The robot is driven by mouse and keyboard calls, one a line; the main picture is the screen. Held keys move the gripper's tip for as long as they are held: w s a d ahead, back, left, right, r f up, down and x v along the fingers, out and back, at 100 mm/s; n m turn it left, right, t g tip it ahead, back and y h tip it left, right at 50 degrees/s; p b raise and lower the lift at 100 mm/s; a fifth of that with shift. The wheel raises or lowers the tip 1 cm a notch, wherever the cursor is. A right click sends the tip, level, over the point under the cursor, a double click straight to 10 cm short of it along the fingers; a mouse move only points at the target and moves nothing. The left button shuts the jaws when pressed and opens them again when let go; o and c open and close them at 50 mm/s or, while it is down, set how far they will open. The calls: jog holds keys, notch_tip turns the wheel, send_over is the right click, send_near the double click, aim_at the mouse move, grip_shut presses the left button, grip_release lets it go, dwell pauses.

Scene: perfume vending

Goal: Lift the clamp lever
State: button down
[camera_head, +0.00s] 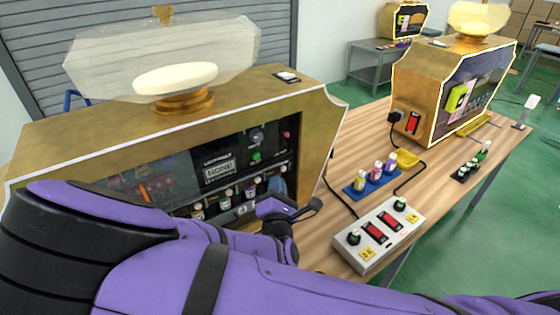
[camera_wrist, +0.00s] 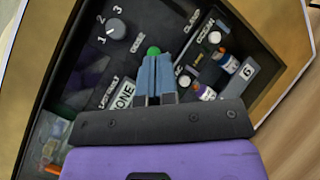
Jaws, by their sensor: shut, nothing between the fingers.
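My gripper (camera_wrist: 155,62) is shut and empty in the wrist view, its two blue fingers side by side in front of the machine's dark panel. A round green knob (camera_wrist: 153,50) shows just beyond the fingertips; I cannot tell whether they touch. A clamp label (camera_wrist: 192,20) is on the panel to the right of the fingertips. I cannot clearly tell which part is the clamp lever. In the head view, the green knob (camera_head: 256,157) is on the panel of the near gold machine (camera_head: 318,125), and my purple arm covers the panel's lower left.
A numbered dial (camera_wrist: 115,28) and a NONE display (camera_wrist: 123,95) are near the fingers. Small bottles (camera_wrist: 228,62) stand at the panel's right. A white switch box (camera_head: 380,235) and a blue bottle tray (camera_head: 369,183) are on the wooden table beside the machine.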

send_near(282, 134)
jog(key=w+a+f, duration=0.1)
jog(key=w, duration=0.1)
jog(key=shift+w+d+r, duration=0.25)
jog(key=shift+w+r, duration=0.15)
jog(key=shift+w, duration=0.2)
jog(key=shift+w+d+r, duration=0.2)
jog(key=shift+w+r, duration=0.25)
jog(key=shift+w, duration=0.2)
jog(key=shift+w+d+r, duration=0.3)
jog(key=shift+w+r, duration=0.05)
jog(key=shift+r, duration=0.05)
jog(key=shift+w+a+r+n+g, duration=0.1)
jog(key=shift+r+n+g, duration=0.1)
jog(key=shift+r, duration=0.35)
jog(key=shift+w+a+r+n+g, duration=0.1)
jog(key=shift+w+r+g, duration=0.1)
jog(key=shift+r, duration=0.4)
